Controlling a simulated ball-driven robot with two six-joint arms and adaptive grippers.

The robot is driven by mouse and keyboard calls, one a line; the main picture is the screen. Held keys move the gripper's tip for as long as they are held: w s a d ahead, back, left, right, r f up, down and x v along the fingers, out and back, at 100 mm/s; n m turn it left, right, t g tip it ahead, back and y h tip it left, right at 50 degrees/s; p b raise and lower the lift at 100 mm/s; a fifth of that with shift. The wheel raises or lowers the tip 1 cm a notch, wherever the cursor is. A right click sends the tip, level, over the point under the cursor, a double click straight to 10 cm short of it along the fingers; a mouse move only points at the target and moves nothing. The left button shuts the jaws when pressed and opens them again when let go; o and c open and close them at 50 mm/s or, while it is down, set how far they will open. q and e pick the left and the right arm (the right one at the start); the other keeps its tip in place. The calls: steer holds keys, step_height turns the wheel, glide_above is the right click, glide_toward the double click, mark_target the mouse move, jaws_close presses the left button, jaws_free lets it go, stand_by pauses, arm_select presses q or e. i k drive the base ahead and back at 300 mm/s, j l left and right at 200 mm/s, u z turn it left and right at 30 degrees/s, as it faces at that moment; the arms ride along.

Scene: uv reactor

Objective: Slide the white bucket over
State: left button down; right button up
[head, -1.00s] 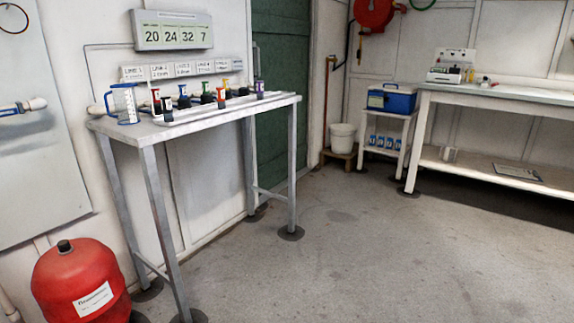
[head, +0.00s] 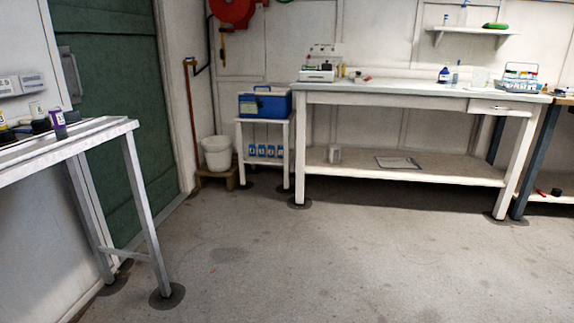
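The white bucket (head: 217,153) stands upright in the head view, left of centre at the back of the room. It rests on a low brown wooden stand (head: 217,178) in the corner by the green door. The white side table is close beside it on the right, and a brown upright pole is close on its left. Neither of my grippers is in view.
The white side table (head: 264,124) holds a blue cooler box (head: 264,103) and several blue-labelled items on its shelf. A long white workbench (head: 400,98) stands to the right. A metal table (head: 135,185) is at near left. The concrete floor (head: 300,260) between is clear.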

mark_target(217, 149)
steer(key=i+u, duration=0.2)
steer(key=i, duration=0.9)
steer(key=i+l+u, duration=0.2)
steer(key=i, duration=0.9)
steer(key=j, duration=0.1)
